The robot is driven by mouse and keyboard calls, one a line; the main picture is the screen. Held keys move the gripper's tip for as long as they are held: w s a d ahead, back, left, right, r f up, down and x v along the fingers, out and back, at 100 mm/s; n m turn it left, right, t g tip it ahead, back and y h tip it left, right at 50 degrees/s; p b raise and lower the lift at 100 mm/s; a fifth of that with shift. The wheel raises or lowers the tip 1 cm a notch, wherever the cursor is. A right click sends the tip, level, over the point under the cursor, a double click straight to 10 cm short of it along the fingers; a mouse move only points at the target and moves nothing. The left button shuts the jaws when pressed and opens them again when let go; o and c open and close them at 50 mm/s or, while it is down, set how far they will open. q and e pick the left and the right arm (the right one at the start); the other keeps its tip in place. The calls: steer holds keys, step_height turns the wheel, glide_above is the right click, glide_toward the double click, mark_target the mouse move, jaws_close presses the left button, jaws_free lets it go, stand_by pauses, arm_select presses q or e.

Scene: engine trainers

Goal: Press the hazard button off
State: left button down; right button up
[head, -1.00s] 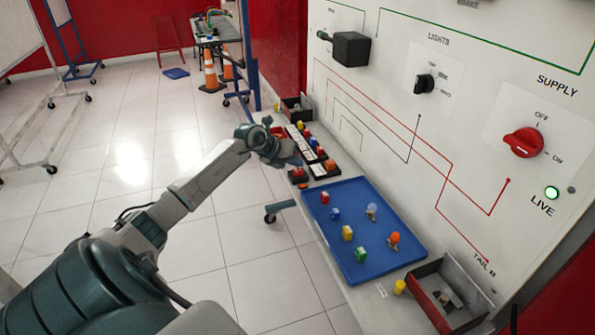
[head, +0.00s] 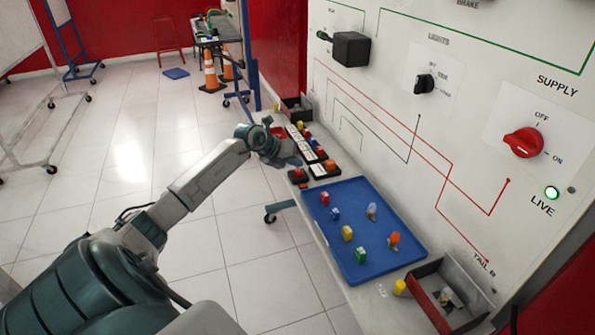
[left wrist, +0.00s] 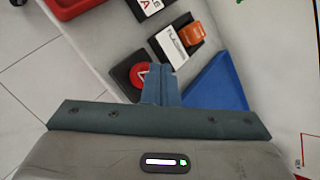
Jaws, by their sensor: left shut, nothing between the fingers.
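The hazard button is a round red button with a white triangle on a black square base. It shows in the left wrist view (left wrist: 140,75), partly hidden behind my fingers. In the head view the red button (head: 299,171) sits at the near left edge of the bench, just below my left gripper. My left gripper (head: 294,161) is shut and empty. In the left wrist view its closed fingertips (left wrist: 160,70) overlap the right side of the button; I cannot tell whether they touch it. My right gripper is not in view.
A black block with an orange rocker switch (left wrist: 197,33) sits beside the button. A blue tray (head: 352,268) with several coloured parts lies nearer on the bench. The white panel (head: 455,140) rises on the right, with a red supply knob (head: 523,142) and a lit green LIVE lamp (head: 551,192).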

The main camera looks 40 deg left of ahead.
mark_target(295, 172)
arm_select(q)
steer(key=shift+f, duration=0.15)
steer(key=shift+f, duration=0.35)
steer(key=shift+f+b, duration=0.2)
steer(key=shift+b, duration=0.15)
stand_by(0.6)
steer(key=shift+r, duration=0.1)
steer(key=shift+r+p, duration=0.5)
steer(key=shift+r, duration=0.1)
step_height(295, 172, up, 6)
steer(key=p, duration=0.4)
stand_by(0.4)
